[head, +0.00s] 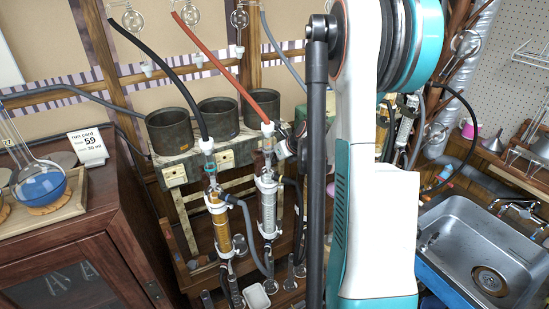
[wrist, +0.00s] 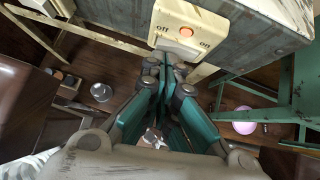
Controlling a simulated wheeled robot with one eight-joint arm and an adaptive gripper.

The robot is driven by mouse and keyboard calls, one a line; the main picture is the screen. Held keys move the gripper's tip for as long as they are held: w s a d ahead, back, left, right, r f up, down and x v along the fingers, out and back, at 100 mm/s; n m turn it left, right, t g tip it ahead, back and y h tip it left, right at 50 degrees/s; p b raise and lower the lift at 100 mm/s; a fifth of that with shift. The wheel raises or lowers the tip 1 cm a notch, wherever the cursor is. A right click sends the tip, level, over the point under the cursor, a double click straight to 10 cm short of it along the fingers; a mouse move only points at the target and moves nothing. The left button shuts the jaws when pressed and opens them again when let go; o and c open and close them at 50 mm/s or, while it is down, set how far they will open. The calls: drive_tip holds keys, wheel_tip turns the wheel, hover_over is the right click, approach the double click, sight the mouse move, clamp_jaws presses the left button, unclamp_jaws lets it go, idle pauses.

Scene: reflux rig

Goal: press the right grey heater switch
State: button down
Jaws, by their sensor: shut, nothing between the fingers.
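The grey heater housing (head: 205,160) carries dark round pots, with cream switch plates on its front. A left plate (head: 173,174) and a middle plate (head: 226,157) show in the head view. My arm hides the housing's right end. In the wrist view, one cream switch plate (wrist: 187,22) with a small orange button (wrist: 186,32) and "OFF" lettering sits at top centre on the grey housing. I cannot tell for certain which switch it is. My gripper (wrist: 167,68) has its teal fingers closed and empty, with tips just below this plate in the picture. Contact cannot be made out.
Glass columns (head: 268,205) with hoses stand in front of the housing. A wooden cabinet (head: 70,215) is at left and a steel sink (head: 480,260) at right. In the wrist view, a green frame (wrist: 280,100) stands at right and a metal cup (wrist: 102,92) lies below left.

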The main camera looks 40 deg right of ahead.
drive_tip(key=shift+w+a+b, duration=0.1)
drive_tip(key=shift+w+b, duration=0.2)
